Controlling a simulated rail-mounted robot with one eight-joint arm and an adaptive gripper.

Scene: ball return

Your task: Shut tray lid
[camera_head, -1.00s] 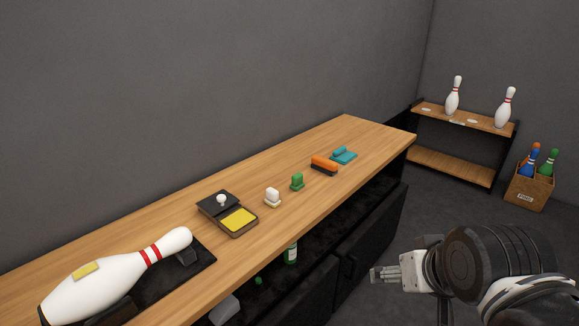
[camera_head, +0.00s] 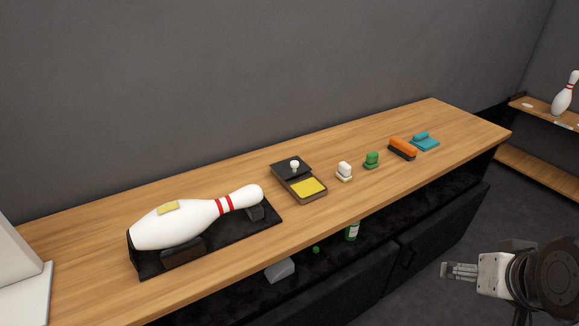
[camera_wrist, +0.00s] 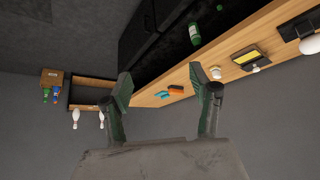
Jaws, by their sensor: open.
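The tray (camera_head: 318,199) sits on the wooden counter, right of the large bowling pin. Its black lid (camera_head: 283,166) with a white knob (camera_head: 294,164) lies open at the back, and a yellow pad (camera_head: 308,188) shows in the front part. The tray also shows in the wrist view (camera_wrist: 244,57) at the right. My gripper (camera_head: 460,270) is in front of the counter at the lower right of the head view, well apart from the tray. In the wrist view its two fingers (camera_wrist: 165,92) are spread with nothing between them.
A bowling pin (camera_head: 180,222) lies on a black cradle left of the tray. A white stamp (camera_head: 344,172), a green stamp (camera_head: 371,160), an orange brush (camera_head: 402,147) and a teal item (camera_head: 425,141) stand to its right. The wooden counter (camera_head: 240,175) is clear behind the pin.

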